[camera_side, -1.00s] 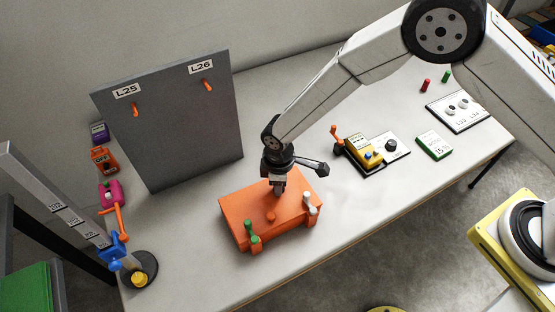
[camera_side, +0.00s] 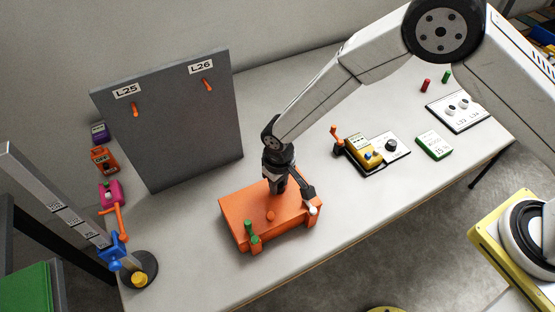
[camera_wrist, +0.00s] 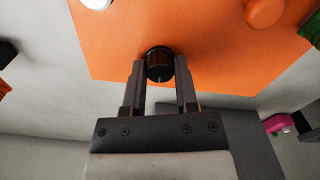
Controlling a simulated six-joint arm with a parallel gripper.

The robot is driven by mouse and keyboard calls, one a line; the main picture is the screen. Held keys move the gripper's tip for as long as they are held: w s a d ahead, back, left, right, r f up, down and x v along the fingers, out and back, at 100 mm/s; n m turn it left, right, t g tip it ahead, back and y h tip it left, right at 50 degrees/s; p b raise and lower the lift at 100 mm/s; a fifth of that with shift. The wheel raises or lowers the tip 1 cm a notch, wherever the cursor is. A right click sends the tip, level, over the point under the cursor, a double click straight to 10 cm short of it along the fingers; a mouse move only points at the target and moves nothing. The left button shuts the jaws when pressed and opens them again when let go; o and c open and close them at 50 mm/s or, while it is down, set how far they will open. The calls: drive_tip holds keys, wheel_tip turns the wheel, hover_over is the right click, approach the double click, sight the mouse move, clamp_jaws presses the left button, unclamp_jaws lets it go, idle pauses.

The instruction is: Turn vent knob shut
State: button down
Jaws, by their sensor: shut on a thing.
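The orange box (camera_side: 236,208) stands on the table in the side view, and its top fills much of the wrist view (camera_wrist: 110,45). The vent knob (camera_wrist: 158,66), dark and round with a small pale mark on its near side, sits on the box's top face. My gripper (camera_wrist: 160,72) points down at the box with one finger on each side of the knob, shut on it. In the side view my gripper (camera_side: 277,188) hides the knob.
An orange round knob (camera_side: 270,216), a green valve handle (camera_side: 250,231) and a white one (camera_side: 313,207) are close by on the box. A grey panel (camera_side: 170,120) stands behind left. A yellow device (camera_side: 364,149) lies to the right. Bare table surrounds the box.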

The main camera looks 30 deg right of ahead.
sight(280, 184)
drive_tip(key=m, duration=0.4)
drive_tip(key=shift+m, duration=0.3)
drive_tip(key=m, duration=0.5)
idle(0.4)
drive_tip(key=shift+c, duration=1.8)
unclamp_jaws()
drive_tip(key=shift+r, duration=0.15)
drive_tip(key=shift+r, duration=3.75)
drive_tip(key=shift+d, duration=0.1)
